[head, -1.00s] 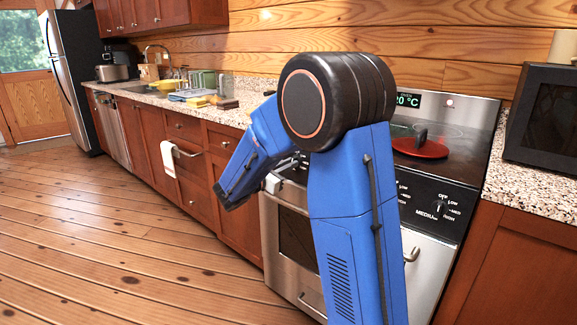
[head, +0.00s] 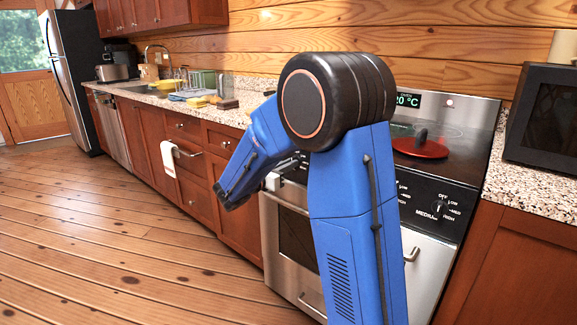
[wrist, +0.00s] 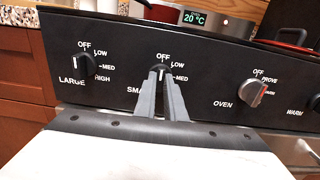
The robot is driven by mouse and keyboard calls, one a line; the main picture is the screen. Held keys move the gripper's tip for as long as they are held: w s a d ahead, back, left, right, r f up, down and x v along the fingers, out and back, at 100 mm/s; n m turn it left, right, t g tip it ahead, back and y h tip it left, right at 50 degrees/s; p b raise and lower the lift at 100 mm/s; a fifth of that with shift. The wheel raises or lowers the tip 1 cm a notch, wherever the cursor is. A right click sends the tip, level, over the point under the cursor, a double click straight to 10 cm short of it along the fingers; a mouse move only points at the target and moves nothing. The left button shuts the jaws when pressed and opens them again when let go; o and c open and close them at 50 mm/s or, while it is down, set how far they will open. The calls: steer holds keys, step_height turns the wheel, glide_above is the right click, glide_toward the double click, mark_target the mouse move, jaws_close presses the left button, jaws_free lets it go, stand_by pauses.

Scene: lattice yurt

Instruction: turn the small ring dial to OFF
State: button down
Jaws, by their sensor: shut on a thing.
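In the wrist view the small ring dial (wrist: 161,73) is a black knob on the black control panel, with SMALL printed at its lower left, partly hidden. My gripper (wrist: 161,74) is shut on this dial, one finger on each side. The dial's white pointer line shows between the fingertips and stands about upright, toward the OFF label above it. LOW and MED are printed to its right; the lower part of the scale is hidden by the fingers. In the head view my arm hides the gripper and this dial.
The LARGE dial (wrist: 83,66) sits close on the left and the OVEN dial (wrist: 252,93) on the right. The MEDIUM dial (head: 440,208) shows in the head view. A red lid (head: 420,147) is on the cooktop; a microwave (head: 542,117) stands at right.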

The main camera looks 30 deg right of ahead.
steer(key=c, duration=1.8)
jaws_free()
steer(key=shift+c, duration=0.2)
steer(key=shift+a, duration=0.1)
steer(key=v, duration=1.7)
steer(key=shift+a, duration=0.15)
steer(key=shift+s, duration=0.1)
